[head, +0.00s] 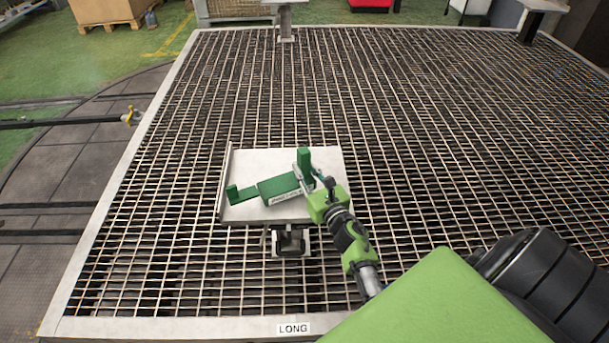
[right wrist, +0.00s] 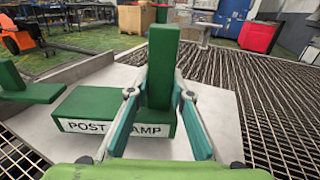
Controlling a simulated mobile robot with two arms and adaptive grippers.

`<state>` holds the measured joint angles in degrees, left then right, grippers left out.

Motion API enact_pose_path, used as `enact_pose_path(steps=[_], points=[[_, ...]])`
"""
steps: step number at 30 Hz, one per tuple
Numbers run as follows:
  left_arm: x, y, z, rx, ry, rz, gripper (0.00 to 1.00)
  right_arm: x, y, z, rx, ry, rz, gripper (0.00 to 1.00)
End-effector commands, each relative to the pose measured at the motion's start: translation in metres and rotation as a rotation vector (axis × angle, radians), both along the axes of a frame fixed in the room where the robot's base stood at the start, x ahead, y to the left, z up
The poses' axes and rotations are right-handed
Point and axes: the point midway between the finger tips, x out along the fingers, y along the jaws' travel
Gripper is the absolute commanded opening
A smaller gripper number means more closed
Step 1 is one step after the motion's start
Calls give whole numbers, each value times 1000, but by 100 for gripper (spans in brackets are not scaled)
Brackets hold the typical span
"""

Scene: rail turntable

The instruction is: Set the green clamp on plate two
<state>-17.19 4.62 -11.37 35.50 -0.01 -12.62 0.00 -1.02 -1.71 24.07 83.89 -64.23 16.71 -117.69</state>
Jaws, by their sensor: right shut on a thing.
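The green clamp (head: 280,187) has a long body, a tall upright block at its right end and a small block at its left end. A white label on it in the right wrist view (right wrist: 112,126) reads "POST", with "AMP" after a covered part. My right gripper (head: 305,178) is shut on the tall block, one finger on each side. The clamp is over a pale metal plate (head: 250,213) with a raised left edge. Whether it touches the plate I cannot tell. No number shows on this plate. My left gripper is out of view.
The plate stands on a short post above a large metal grating (head: 420,150). Other raised supports stand at the back middle (head: 285,22) and back right (head: 530,22). A "LONG" label (head: 293,328) is on the front frame. A dark bar (head: 60,124) lies left of the grating.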

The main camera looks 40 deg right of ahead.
Motion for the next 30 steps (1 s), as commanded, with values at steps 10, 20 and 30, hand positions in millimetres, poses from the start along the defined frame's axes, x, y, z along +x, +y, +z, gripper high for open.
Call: enact_pose_path(steps=[10,20,30], points=[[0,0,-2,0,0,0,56,1,1,-12,-1,-5,2,0],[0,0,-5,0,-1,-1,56,0,1,-17,-1,0,1,37],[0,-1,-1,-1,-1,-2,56,0,1,-13,0,-1,1,37]])
